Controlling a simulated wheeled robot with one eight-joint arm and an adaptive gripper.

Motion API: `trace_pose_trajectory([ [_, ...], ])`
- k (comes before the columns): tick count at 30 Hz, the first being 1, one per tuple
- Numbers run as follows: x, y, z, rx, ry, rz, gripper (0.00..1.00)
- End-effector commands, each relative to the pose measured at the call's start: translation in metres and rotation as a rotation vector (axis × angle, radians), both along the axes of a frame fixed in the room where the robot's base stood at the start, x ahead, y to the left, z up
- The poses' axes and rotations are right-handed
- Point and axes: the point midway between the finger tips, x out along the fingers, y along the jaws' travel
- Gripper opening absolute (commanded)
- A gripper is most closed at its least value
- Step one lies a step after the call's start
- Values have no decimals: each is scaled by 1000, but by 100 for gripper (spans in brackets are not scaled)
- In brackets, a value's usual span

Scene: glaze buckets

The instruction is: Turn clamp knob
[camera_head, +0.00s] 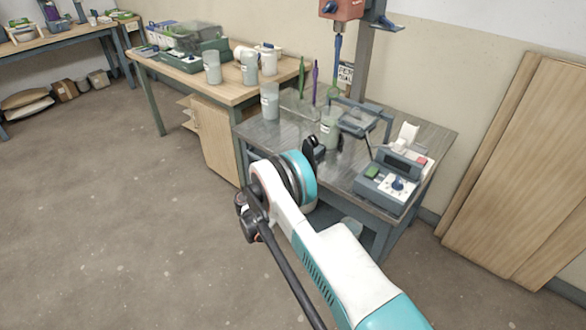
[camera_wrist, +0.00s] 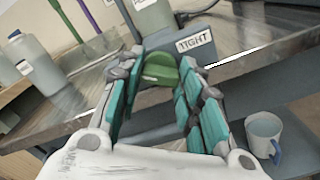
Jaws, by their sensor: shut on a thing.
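The green clamp knob (camera_wrist: 160,72) sits at the table's front edge in the wrist view, beside a white label reading TIGHT (camera_wrist: 195,41). My gripper (camera_wrist: 163,66) has its teal-padded fingers on either side of the knob and is shut on it. A bucket (camera_wrist: 153,14) stands just behind the knob. In the head view, the bucket (camera_head: 330,130) stands on the metal table (camera_head: 425,140), next to a grey clamp frame (camera_head: 358,118). My arm hides the knob there.
A control box (camera_head: 390,183) with a dial stands at the table's right. Green and purple stirrers (camera_head: 315,82) stand behind. A mixer head (camera_head: 342,8) hangs above. A white mug (camera_wrist: 264,134) sits lower right in the wrist view. Floor at left is clear.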

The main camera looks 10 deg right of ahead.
Motion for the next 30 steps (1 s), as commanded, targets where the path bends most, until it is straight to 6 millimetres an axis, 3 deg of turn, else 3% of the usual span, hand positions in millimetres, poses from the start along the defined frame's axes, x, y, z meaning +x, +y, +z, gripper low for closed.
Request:
trace_pose_trajectory([
  [10,0,1,-1,-72,101,1,9],
  [25,0,1,-1,-82,116,1,9],
  [26,0,1,-1,-82,116,1,35],
  [27,0,1,-1,-82,116,1,44],
  [28,0,1,-1,-82,116,1,51],
  [30,0,1,-1,-82,116,1,53],
])
